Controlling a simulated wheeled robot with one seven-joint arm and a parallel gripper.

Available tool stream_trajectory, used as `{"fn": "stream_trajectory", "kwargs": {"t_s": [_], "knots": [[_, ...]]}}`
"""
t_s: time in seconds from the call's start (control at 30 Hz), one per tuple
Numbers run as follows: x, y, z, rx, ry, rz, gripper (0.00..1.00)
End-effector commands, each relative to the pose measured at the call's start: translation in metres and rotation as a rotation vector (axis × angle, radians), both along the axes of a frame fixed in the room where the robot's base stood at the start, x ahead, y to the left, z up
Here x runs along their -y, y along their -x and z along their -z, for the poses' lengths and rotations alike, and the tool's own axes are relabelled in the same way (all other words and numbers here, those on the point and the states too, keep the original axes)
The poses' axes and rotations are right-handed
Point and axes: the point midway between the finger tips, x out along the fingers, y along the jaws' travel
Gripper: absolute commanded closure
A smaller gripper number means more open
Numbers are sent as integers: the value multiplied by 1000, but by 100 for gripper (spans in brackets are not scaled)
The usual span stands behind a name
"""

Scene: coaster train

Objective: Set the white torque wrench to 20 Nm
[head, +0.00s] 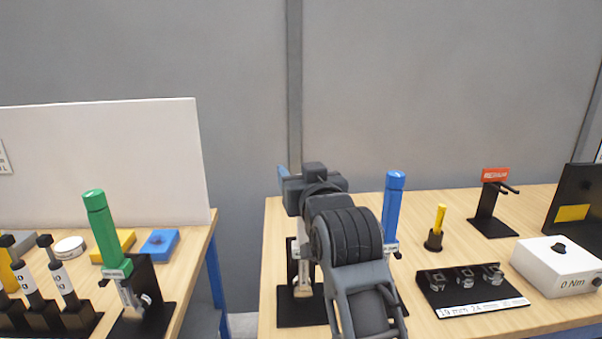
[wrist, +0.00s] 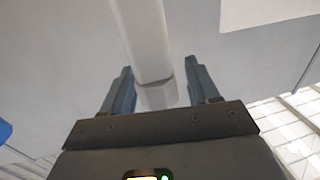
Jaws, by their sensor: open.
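The white torque wrench (wrist: 145,45) shows in the wrist view as a pale shaft running down between the two fingers of my gripper (wrist: 162,92). The fingers are open, one on each side, with gaps visible beside the shaft. In the head view my arm hides most of the wrench; a pale lower part (head: 303,275) shows at a black stand on the right table. A bluish finger of my gripper (head: 283,173) shows at the arm's upper left. The wrench's scale setting cannot be read.
A blue wrench (head: 393,207) stands just right of my arm. A green wrench (head: 103,230) stands on the left table. A white box (head: 562,268) marked 0 Nm, a socket tray (head: 472,290), a yellow-handled tool (head: 437,225) and a red-signed stand (head: 492,210) are at right.

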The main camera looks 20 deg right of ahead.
Motion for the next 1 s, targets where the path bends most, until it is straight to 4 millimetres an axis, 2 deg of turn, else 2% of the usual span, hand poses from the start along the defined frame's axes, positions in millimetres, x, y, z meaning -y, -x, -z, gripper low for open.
{"fn": "stream_trajectory", "kwargs": {"t_s": [0.07, 0.6, 1.0], "knots": [[0, 0, 0, 0, 0, 0, 41], [0, 0, 0, 0, 0, 0, 92], [1, 1, -1, -1, 1, -69, 92]]}}
